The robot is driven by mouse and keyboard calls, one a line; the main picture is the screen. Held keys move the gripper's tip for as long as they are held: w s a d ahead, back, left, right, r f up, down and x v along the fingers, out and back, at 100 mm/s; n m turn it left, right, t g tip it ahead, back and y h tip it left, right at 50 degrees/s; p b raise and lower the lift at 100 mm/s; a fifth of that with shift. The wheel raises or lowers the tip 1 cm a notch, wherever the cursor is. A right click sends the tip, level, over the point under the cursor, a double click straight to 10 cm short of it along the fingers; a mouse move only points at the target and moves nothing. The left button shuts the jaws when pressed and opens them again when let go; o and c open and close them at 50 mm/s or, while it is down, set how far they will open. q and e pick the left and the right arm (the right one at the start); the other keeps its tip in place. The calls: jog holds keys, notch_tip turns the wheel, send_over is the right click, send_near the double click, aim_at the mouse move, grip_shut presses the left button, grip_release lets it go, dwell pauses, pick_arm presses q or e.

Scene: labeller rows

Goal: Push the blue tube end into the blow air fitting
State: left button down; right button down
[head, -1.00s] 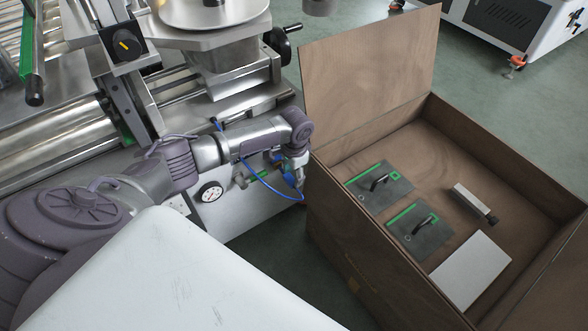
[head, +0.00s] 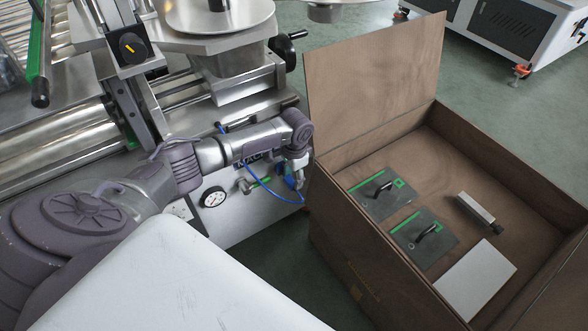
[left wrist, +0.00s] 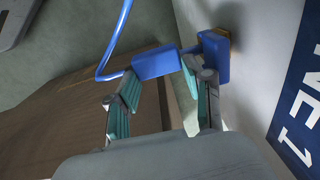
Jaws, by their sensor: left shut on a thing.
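My left gripper (head: 296,180) is low beside the labeller's side panel. In the left wrist view its two teal-padded fingers (left wrist: 163,76) are shut on the blue tube end (left wrist: 154,62), a blue block. The thin blue tube (left wrist: 112,55) bends away from it to the left and up; in the head view the tube (head: 268,197) loops below my arm. The blow air fitting (left wrist: 214,58), blue with a brass-coloured base, sits on the pale panel just right of the tube end. The two look close but apart, with a fingertip partly between them. My right gripper is out of view.
A brown wooden box (head: 375,278) with its lid up stands close right of my gripper, holding plates and small parts. A pressure gauge (head: 213,197) and a valve (head: 246,185) sit on the panel left of the gripper.

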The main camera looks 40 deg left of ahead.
pick_arm(q)
jog(key=shift+a, duration=0.2)
jog(key=shift+c, duration=1.9)
grip_release()
jog(key=shift+w, duration=0.1)
notch_tip(320, 180, up, 12)
jog(key=shift+d, duration=0.3)
